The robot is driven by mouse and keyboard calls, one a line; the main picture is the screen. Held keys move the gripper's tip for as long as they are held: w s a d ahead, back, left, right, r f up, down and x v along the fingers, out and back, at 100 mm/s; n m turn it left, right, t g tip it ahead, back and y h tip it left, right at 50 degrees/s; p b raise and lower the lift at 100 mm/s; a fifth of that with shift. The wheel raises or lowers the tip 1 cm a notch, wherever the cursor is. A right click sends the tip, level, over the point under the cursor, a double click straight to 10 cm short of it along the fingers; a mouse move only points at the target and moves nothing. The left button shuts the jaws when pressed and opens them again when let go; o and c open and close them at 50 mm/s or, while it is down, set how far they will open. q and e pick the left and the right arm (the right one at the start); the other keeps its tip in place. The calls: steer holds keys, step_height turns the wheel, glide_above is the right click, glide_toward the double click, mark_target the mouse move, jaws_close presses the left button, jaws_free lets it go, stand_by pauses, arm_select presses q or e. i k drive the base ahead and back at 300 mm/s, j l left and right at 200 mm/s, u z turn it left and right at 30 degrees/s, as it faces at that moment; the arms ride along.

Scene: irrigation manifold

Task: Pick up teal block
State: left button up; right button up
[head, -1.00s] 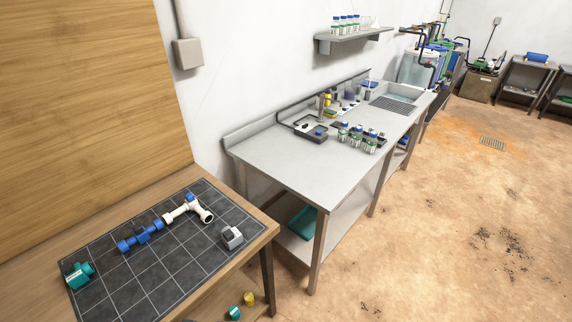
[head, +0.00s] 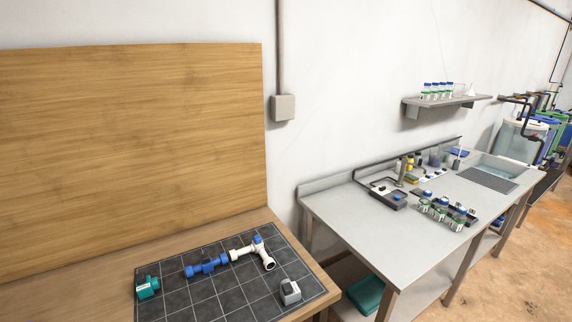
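The teal block (head: 147,287) sits at the left edge of the dark gridded mat (head: 205,306) on the wooden bench. It is a small teal fitting with a pale patch on its face. Nothing touches it. Neither of my grippers shows in the head view.
A blue valve piece (head: 206,265), a white tee pipe (head: 252,253) with a blue part, and a grey block (head: 290,291) lie on the mat. A wooden backboard (head: 130,150) rises behind. A metal table (head: 350,225) with bottles (head: 440,211) stands to the right.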

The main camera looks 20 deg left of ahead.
mark_target(145, 285)
steer(key=u, duration=1.85)
steer(key=i+j, duration=0.1)
steer(key=j, duration=0.9)
steer(key=i+j+z, duration=0.1)
steer(key=j, duration=0.4)
